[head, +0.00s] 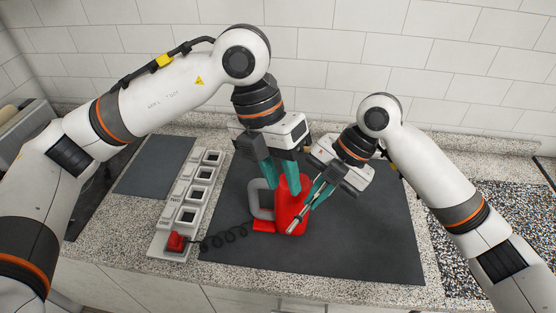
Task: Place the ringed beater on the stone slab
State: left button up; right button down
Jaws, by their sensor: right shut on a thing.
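A red appliance with a grey loop handle (284,215), which looks like a hand mixer, stands on a large dark mat (365,235). My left gripper (281,182) points down over its top, with teal fingers on either side of the red body; whether they press on it is unclear. My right gripper (312,200) is shut on a thin metallic piece (293,227), apparently a beater, in front of the red body. Its ring is not discernible. A smaller dark grey slab (155,165) lies at the left and looks bare.
A grey socket strip (190,204) stands between slab and mat. A red plug (177,241) sits at its near end, with a black coiled cord (228,236) running toward the appliance. The mat's right side is clear. A tiled wall (330,70) closes the back.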

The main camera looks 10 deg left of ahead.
aim_at(296, 221)
pick_arm(q)
jog(key=x, duration=0.7)
jog(key=shift+f, duration=0.35)
pick_arm(e)
jog(key=shift+w, duration=0.1)
pick_arm(q)
jog(key=shift+x, duration=0.8)
jog(key=shift+r, duration=0.1)
grip_shut()
pick_arm(e)
jog(key=c, duration=1.5)
grip_release()
